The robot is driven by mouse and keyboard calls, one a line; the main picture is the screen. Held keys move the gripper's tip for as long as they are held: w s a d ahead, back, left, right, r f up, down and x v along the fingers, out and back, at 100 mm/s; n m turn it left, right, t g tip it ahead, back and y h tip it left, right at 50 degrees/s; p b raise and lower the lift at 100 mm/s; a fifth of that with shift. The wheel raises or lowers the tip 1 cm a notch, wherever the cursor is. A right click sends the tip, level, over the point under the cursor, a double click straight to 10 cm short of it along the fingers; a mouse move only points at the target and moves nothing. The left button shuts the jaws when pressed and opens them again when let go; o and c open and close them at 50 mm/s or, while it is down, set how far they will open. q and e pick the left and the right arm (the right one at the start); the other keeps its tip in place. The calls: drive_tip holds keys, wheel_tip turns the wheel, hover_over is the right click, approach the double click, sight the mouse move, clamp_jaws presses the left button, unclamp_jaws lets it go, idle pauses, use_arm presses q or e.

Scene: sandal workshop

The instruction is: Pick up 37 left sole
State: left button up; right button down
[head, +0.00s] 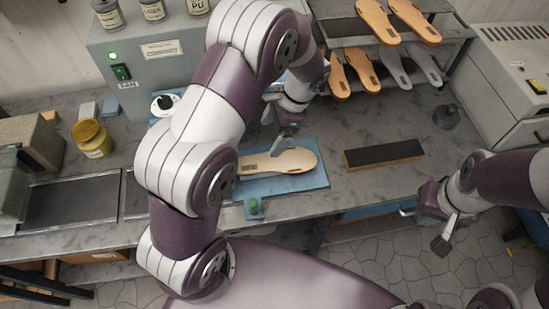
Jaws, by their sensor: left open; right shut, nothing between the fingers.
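A pale tan sole (292,160) with a small dark mark at its left end lies flat on a blue mat (315,179) on the workbench. My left gripper (278,130) is open just above and behind this sole, with its arm crossing in front of the mat's left part. It looks empty. Other soles stand on a rack at the back: orange soles (378,20) on the upper shelf, and orange (338,77) and grey soles (396,70) below. No size number can be read on any sole. My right gripper (425,228) is shut and empty off the bench's front right.
A dark block with a tan edge (384,153) lies right of the mat. A yellow jar (92,138) stands at left, and a green-topped item (254,207) at the front edge. A grey machine (130,62) stands behind. Bare bench lies around the dark block.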

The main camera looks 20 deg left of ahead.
use_arm(q)
drive_tip(key=b, duration=0.3)
approach(254, 163)
drive_tip(key=shift+p+x, duration=0.6)
drive_tip(key=shift+x, duration=0.5)
drive_tip(key=p+x, duration=0.2)
drive_tip(key=x, duration=0.3)
drive_tip(key=shift+s, duration=0.1)
drive_tip(key=shift+a+f, duration=0.1)
drive_tip(key=shift+f, duration=0.3)
drive_tip(key=c, duration=1.2)
use_arm(e)
drive_tip(key=shift+f, duration=0.2)
